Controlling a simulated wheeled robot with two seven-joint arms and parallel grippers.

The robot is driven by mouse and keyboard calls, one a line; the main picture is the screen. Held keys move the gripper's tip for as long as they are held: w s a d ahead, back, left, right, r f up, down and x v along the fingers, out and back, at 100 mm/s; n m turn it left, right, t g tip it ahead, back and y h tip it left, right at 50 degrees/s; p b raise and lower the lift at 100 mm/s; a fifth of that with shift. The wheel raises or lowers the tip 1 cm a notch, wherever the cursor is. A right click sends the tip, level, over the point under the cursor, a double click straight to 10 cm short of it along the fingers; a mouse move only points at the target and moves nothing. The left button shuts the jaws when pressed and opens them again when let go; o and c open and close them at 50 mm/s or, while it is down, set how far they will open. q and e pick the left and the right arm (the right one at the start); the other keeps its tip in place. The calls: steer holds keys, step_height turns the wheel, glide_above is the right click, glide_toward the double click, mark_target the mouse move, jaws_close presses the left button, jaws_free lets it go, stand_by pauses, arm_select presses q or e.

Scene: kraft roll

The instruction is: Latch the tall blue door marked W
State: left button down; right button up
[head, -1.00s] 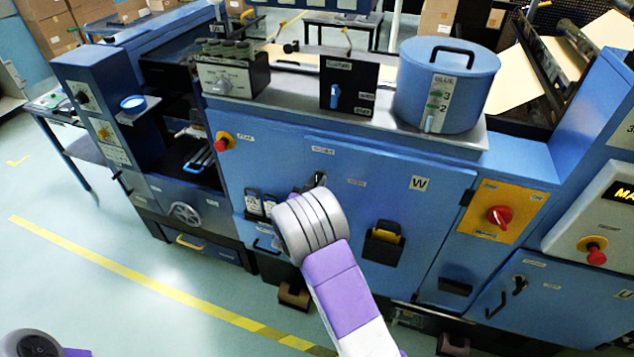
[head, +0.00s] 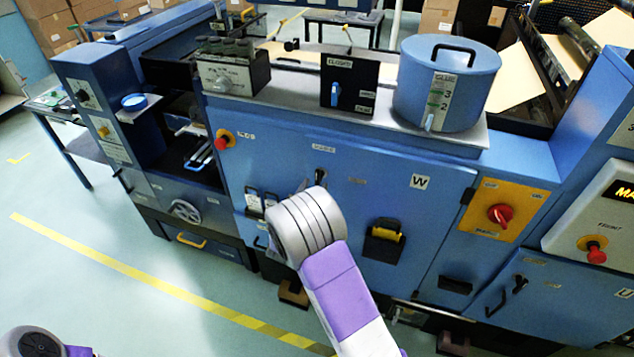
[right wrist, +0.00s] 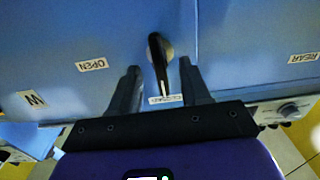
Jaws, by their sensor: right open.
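The tall blue door (head: 400,205) bears a white W label (head: 420,181) and looks about flush with the panel on its left. Its black lever handle (head: 319,177) is near the door's upper left edge. In the right wrist view the handle (right wrist: 160,62) stands between the two fingertips of my open right gripper (right wrist: 159,68), with a gap on each side. A small label lies at the handle's lower end, and an OPEN label (right wrist: 92,64) is to its left. In the head view my right wrist hides the fingers. My left gripper is out of view.
A black latch box with a yellow part (head: 384,238) sits lower on the door. A blue glue pot (head: 447,85) stands on the ledge above. Right of the door is a yellow panel with a red rotary switch (head: 500,214). A red button (head: 222,142) is to the left.

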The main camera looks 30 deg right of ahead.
steer(key=v, duration=0.4)
steer(key=shift+s+a, duration=0.1)
stand_by(0.3)
steer(key=s+a+f+n+g+y, duration=0.2)
steer(key=s+a+f+y, duration=0.15)
steer(key=f, duration=0.45)
steer(key=s+a+f+n+g+y, duration=0.1)
steer(key=s+a+f+y, duration=0.2)
steer(key=f, duration=0.5)
steer(key=s+a+f+n+g+y, duration=0.2)
steer(key=s+f+y, duration=0.15)
steer(key=f, duration=0.45)
steer(key=s+a+f+n+g+y, duration=0.1)
steer(key=s+a+f+g+y, duration=0.1)
steer(key=s, duration=0.6)
steer(key=s+a+f+n+g+y, duration=0.1)
steer(key=s+a+g+y, duration=0.3)
steer(key=s+a, duration=0.4)
steer(key=shift+a+f+y, duration=0.65)
steer(key=shift+f+y, duration=0.25)
steer(key=shift+s+d, duration=0.1)
steer(key=shift+s, duration=0.05)
